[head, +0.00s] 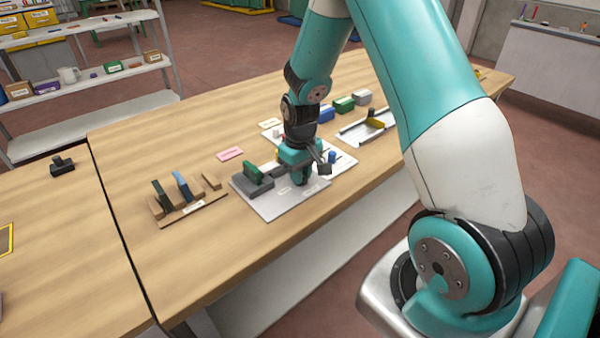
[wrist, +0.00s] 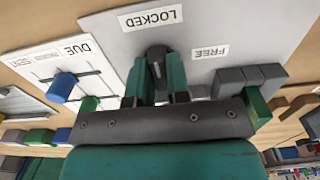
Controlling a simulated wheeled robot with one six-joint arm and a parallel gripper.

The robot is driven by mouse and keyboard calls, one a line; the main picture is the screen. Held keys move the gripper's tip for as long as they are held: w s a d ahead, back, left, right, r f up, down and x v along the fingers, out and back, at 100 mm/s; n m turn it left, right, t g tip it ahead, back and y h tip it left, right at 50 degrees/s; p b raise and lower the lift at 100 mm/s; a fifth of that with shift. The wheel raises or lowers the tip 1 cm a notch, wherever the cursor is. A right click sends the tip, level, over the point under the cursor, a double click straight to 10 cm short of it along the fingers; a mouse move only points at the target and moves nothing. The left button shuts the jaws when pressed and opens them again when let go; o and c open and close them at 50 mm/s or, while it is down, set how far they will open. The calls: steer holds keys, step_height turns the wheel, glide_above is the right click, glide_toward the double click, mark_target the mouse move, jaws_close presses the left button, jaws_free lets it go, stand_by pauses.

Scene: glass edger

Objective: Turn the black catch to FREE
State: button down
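The black catch (wrist: 156,53) sits on a light grey panel (wrist: 225,32), seen close up in the wrist view. Its visible end points toward the LOCKED label (wrist: 150,17); the FREE label (wrist: 209,52) is off to its right. My gripper (wrist: 161,80) has its two teal fingers close together, one on each side of the catch, and looks shut on it. The fingers hide the catch's lower part. In the head view my gripper (head: 304,181) is down at the panel (head: 283,207), and the catch is hidden there.
A grey block (head: 252,187) with a green piece stands on the panel, left of my gripper. A white DUE board (wrist: 40,65) with a blue peg (wrist: 61,88) lies beside the panel. A wooden rack (head: 190,207) stands farther left. The table front is clear.

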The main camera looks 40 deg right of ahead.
steer(key=shift+m, duration=0.3)
steer(key=m+p, duration=0.1)
steer(key=m, duration=0.2)
steer(key=shift+r+m, duration=0.1)
steer(key=shift+m, duration=0.2)
steer(key=m, duration=0.4)
steer(key=shift+p, duration=0.3)
steer(key=m, duration=0.5)
steer(key=m+p, duration=0.1)
steer(key=m, duration=0.3)
steer(key=shift+m, duration=0.3)
steer(key=c, duration=1.1)
jaws_free()
